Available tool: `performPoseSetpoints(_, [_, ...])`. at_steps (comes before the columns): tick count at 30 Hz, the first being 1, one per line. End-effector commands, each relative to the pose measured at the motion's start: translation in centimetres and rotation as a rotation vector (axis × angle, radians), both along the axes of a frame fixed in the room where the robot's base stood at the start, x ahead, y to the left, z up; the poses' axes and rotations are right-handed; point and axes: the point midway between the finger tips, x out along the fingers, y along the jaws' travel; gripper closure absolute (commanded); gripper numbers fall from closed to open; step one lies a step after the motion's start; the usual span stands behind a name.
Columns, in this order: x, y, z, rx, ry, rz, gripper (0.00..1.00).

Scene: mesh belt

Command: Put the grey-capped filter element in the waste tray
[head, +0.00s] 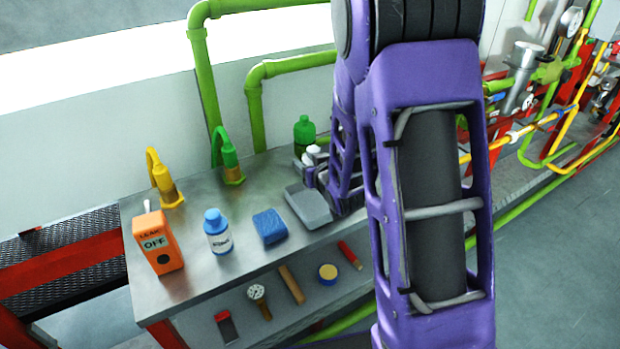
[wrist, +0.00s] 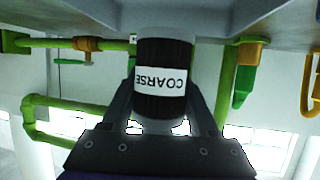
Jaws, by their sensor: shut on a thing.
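My gripper (wrist: 168,105) is shut on the filter element (wrist: 160,55), a dark cylinder with a white label reading COARSE and a pale grey end, shown upside down in the wrist view. In the head view my gripper (head: 312,170) is beside the shallow grey tray (head: 308,207) on the bench, at its far right side. A small pale rounded end shows between my fingers there; most of the element is hidden. The tray looks empty in its visible part; my arm covers its right edge. I cannot tell whether the element touches the bench.

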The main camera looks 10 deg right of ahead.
Motion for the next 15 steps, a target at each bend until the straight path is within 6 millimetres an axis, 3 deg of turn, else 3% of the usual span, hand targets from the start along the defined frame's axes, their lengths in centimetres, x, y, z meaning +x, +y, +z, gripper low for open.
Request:
performPoseSetpoints(6, [0.0,0.0,-3.3,-0.001,0.004,0.001,1.00])
performPoseSetpoints(15, [0.0,0.0,-3.7,-0.001,0.000,0.000,1.00])
